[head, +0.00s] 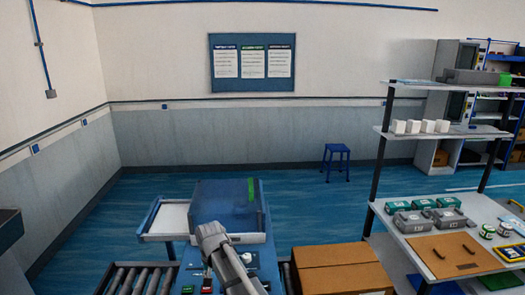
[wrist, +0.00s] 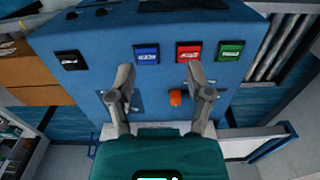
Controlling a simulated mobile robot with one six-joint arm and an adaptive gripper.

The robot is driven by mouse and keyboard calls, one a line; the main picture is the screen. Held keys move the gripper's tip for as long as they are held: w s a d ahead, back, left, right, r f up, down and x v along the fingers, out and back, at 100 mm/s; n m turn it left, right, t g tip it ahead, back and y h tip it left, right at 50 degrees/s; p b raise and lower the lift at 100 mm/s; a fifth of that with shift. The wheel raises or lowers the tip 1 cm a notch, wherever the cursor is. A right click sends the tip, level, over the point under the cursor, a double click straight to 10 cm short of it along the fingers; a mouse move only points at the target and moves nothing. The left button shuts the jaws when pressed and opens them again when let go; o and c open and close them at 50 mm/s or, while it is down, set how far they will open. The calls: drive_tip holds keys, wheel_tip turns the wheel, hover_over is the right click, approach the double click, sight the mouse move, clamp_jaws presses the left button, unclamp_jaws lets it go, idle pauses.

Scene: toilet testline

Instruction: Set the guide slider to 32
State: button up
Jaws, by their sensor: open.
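The blue machine panel (wrist: 110,45) fills the upper wrist view. It carries a small orange knob (wrist: 175,98), which may be the guide slider. No scale or number can be read beside it. My gripper (wrist: 160,78) is open and empty, its two fingers spread over the panel. The orange knob shows between the fingers, close to the right one; I cannot tell whether they touch. In the head view the machine (head: 265,258) stands at the bottom centre, and my arm hides much of its panel and the gripper's tips.
Black (wrist: 74,60), blue (wrist: 146,53), red (wrist: 188,52) and green (wrist: 230,50) labelled buttons sit above the fingers. A cardboard box (head: 335,268) stands right of the machine, a roller conveyor (head: 140,278) left. A shelf table (head: 445,240) with parts is at right.

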drive_tip(key=s+d+f+b, duration=0.3)
drive_tip(key=d, duration=0.8)
drive_tip(key=s+d+f+b, duration=0.3)
drive_tip(key=s+d, duration=0.1)
drive_tip(key=d, duration=0.6)
drive_tip(key=s+d+f+b, duration=0.3)
drive_tip(key=d, duration=0.8)
drive_tip(key=shift+s+d+f+m, duration=0.15)
drive_tip(key=shift+s+d+m, duration=0.2)
drive_tip(key=shift+s+m, duration=0.05)
idle(1.1)
idle(0.8)
